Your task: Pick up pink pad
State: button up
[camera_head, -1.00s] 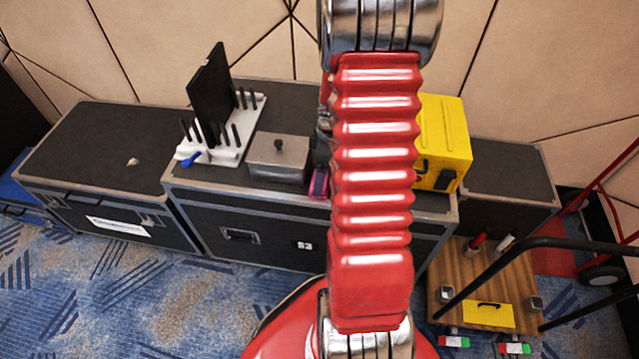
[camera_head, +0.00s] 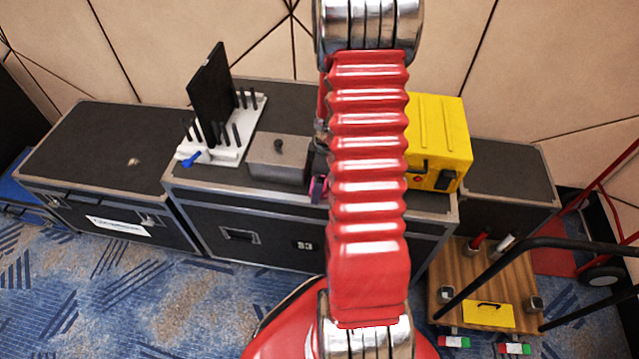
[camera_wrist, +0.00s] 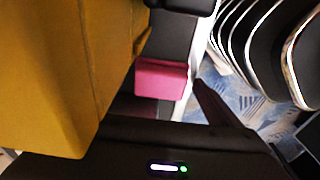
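The pink pad (camera_wrist: 162,80) is near the middle of the wrist view, on a dark surface close to its pale edge. In the head view only a narrow pink strip of the pad (camera_head: 317,189) shows, left of my red arm. My gripper (camera_wrist: 165,100) is near the pad, with one dark finger apart to its right; the other finger is hard to make out in the dark area. Nothing is visibly held. In the head view, my gripper is mostly hidden behind my arm.
A yellow box (camera_head: 438,140) stands on the case (camera_head: 270,220) right of my arm and fills the left of the wrist view. A grey lidded box (camera_head: 278,160) and a white rack (camera_head: 235,145) stand left. A wooden cart (camera_head: 450,270) is at lower right.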

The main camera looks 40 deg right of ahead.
jog(key=c, duration=1.2)
jog(key=shift+r, duration=0.1)
notch_tip(320, 180, up, 18)
jog(key=shift+f, duration=0.1)
dwell(0.4)
